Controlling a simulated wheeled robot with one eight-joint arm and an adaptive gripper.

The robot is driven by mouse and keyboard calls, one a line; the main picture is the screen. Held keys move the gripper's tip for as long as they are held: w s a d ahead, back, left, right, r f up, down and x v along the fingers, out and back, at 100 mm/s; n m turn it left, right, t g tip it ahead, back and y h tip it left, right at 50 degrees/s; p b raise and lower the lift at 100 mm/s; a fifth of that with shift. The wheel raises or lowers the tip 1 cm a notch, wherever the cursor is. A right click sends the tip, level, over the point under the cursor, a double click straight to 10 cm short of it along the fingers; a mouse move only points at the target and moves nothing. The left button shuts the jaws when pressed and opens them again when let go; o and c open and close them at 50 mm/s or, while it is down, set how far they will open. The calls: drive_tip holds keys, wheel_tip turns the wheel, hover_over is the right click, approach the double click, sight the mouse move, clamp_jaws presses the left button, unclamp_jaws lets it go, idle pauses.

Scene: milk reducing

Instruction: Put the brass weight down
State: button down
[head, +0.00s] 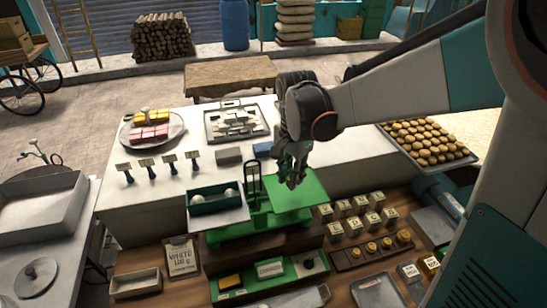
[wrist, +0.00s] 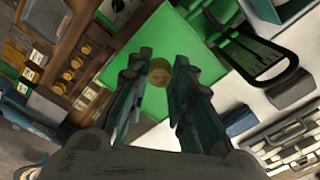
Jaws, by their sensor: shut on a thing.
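The brass weight (wrist: 160,72) is a small yellow-brown cylinder between the fingertips of my gripper (wrist: 165,62) in the wrist view. My gripper is shut on it. In the head view my gripper (head: 292,182) points down over the green plate (head: 305,198) of the balance scale; the fingers hide the held weight there. The plate also fills the middle of the wrist view (wrist: 160,38). I cannot tell whether the weight touches the plate or hangs just above it. The scale's other pan (head: 218,218), at left, carries a dark green box (head: 208,205) with pale round things in it.
Several brass weights stand in a wooden block (head: 370,250) right of the scale, with small labelled boxes (head: 350,212) behind it. A cookie tray (head: 428,142) lies at the right. A sweets plate (head: 152,130) and a metal tray (head: 237,121) stand behind. The counter between them is mostly clear.

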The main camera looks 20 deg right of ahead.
drive_tip(key=shift+f, duration=2.55)
drive_tip(key=shift+f+b, duration=0.1)
drive_tip(key=shift+b, duration=0.2)
drive_tip(key=c, duration=1.4)
unclamp_jaws()
